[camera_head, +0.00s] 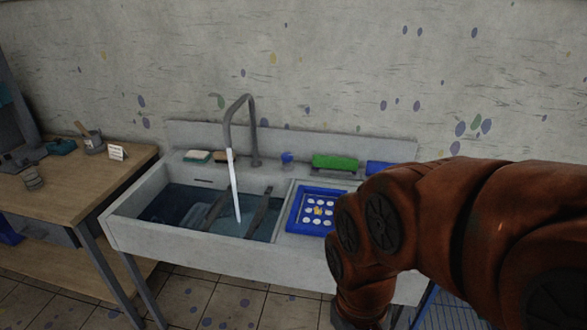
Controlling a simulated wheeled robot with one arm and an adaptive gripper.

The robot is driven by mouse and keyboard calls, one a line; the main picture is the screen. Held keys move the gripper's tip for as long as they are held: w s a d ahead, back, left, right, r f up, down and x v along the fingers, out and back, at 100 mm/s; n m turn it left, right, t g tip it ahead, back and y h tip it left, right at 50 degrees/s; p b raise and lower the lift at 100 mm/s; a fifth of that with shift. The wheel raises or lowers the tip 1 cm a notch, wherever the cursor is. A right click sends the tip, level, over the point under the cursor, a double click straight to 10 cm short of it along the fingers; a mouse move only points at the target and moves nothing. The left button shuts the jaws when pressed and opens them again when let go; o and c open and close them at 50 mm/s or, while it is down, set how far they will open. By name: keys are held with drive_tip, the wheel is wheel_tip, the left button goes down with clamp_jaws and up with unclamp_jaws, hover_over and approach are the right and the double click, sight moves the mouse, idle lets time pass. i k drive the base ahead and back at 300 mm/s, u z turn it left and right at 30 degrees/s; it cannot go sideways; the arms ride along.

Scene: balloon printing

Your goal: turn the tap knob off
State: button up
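A grey curved tap (254,130) stands at the back of the stone sink (160,240). A white stream of water (233,190) runs from its spout down into the left basin. A small blue knob (287,158) sits on the back ledge, just right of the tap's base. It looks like the tap knob, but its turn position is too small to tell. My orange arm reaches in from the right, in front of the sink's right part, and bends down out of the bottom edge. My gripper is not visible.
A blue tray with white discs (311,223) lies on the drainboard, partly behind my arm. A green brush-like block (335,162), a blue item (379,168) and a sponge (197,156) sit on the ledge. A wooden table (70,190) stands left of the sink.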

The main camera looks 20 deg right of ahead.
sight(286, 157)
drive_tip(key=z, duration=0.15)
drive_tip(key=k, duration=0.35)
drive_tip(key=u, duration=1.2)
drive_tip(key=i, duration=1.25)
drive_tip(key=z, duration=1.15)
drive_tip(key=i, duration=0.85)
drive_tip(key=z, duration=0.15)
